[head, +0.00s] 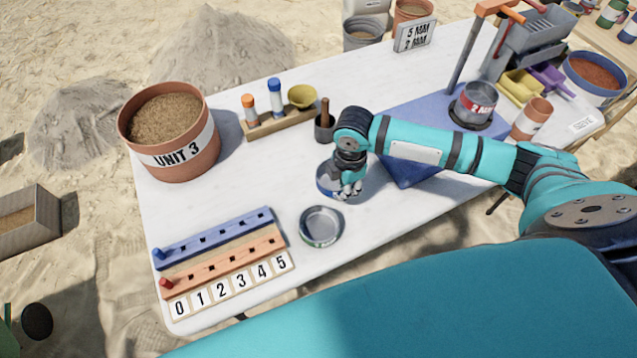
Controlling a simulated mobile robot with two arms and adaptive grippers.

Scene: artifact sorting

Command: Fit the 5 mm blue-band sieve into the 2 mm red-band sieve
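The blue-band sieve (325,181) stands on the white table near the middle, partly hidden behind my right gripper. The red-band sieve (474,105), marked with a 2, stands farther right on the blue mat, on a dark round base. My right gripper (347,193) points down at the right side of the blue-band sieve, with its fingers at the rim. The view does not show whether the fingers are closed on it. My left gripper is out of view.
A round metal dish (321,227) lies in front of the blue-band sieve. A pegboard (220,259) with numbers is front left. A sand bucket marked UNIT 3 (172,135) and a bottle rack (280,122) stand behind. A post (464,60) rises behind the red-band sieve.

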